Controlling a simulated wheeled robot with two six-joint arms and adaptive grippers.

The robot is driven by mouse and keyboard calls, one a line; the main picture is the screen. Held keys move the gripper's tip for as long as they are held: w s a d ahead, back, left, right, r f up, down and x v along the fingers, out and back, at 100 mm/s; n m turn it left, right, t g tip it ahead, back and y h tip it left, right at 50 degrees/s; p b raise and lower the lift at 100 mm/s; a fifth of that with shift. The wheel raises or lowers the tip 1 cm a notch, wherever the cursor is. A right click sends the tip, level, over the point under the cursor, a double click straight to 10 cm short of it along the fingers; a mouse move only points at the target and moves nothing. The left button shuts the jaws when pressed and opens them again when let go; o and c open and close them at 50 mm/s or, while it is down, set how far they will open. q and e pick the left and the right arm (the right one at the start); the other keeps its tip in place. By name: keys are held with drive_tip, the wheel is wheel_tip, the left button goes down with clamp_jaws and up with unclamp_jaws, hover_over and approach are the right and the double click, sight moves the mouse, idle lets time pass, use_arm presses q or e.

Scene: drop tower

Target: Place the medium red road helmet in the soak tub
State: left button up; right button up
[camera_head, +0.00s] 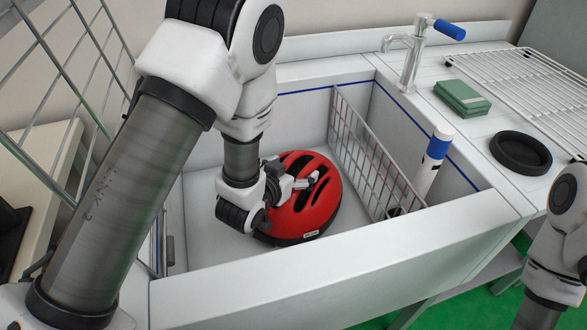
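The red road helmet (322,208), with black vents and a small white label low on its near side, is inside the white soak tub (300,275). It appears to rest on the tub floor, left of the wire divider. My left gripper (303,183) reaches down into the tub from the upper left. Its fingers lie over the helmet's upper left side, touching it or very close. I cannot tell whether they grip it. My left wrist hides the helmet's left edge. Part of my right arm shows at the right edge; its gripper is out of the picture.
A wire divider (362,150) splits the tub; a white and blue tube (432,165) stands in the right part. A faucet (405,62) rises behind. Green pads (462,97), a black round dish (520,152) and a wire rack (520,80) occupy the right counter. Wire mesh stands at left.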

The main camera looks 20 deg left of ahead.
use_arm(q)
drive_tip(key=shift+r, duration=0.15)
drive_tip(key=p+v, duration=0.6)
drive_tip(key=v, duration=0.1)
drive_tip(key=shift+s, duration=0.3)
drive_tip(key=shift+r, duration=0.1)
